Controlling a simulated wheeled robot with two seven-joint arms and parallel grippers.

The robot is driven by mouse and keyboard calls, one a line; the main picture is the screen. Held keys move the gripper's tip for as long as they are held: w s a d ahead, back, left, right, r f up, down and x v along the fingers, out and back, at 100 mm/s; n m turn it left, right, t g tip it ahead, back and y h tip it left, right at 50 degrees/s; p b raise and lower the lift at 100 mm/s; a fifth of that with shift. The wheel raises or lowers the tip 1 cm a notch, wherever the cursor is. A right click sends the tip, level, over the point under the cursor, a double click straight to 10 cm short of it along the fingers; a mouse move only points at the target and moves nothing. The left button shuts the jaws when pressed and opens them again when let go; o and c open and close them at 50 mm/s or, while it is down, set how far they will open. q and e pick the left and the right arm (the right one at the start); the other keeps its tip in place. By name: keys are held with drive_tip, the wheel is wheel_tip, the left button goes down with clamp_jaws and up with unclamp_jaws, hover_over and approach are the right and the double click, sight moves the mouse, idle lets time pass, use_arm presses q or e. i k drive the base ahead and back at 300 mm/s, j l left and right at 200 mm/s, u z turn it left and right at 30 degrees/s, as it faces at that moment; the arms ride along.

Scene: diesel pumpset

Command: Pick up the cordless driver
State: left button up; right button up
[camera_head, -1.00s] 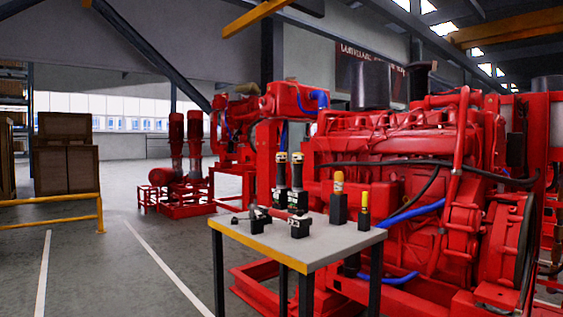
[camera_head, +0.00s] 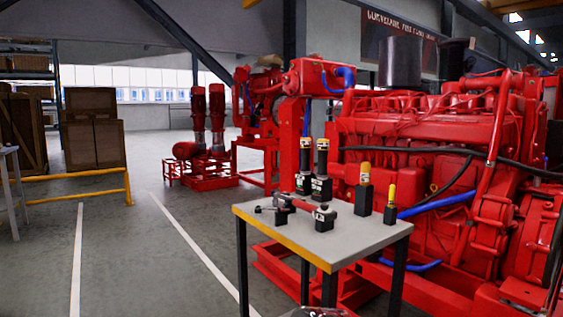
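Several tools and holders stand on a grey-topped table (camera_head: 375,240) with a yellow front edge. Two tall black tools with pale bands, a left one (camera_head: 305,160) and a right one (camera_head: 321,160), stand upright in black holders at the back left. I cannot tell which of these is the cordless driver. Neither gripper can be made out.
A yellow-orange handled tool (camera_head: 364,177) and a thinner yellow-handled one (camera_head: 391,200) stand in black blocks at the table's right. The red diesel engine (camera_head: 430,135) is close behind. The floor left of the table is open. A dark, partly cropped shape (camera_head: 318,312) shows at the bottom edge.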

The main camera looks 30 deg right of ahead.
sight(305, 143)
drive_tip(key=i, duration=0.9)
drive_tip(key=i+j, duration=0.1)
drive_tip(key=i, duration=0.8)
drive_tip(key=i+z, duration=0.1)
drive_tip(key=i, duration=0.8)
drive_tip(key=i+j, duration=0.15)
drive_tip(key=i, duration=0.7)
drive_tip(key=i+j, duration=0.1)
drive_tip(key=i, duration=0.8)
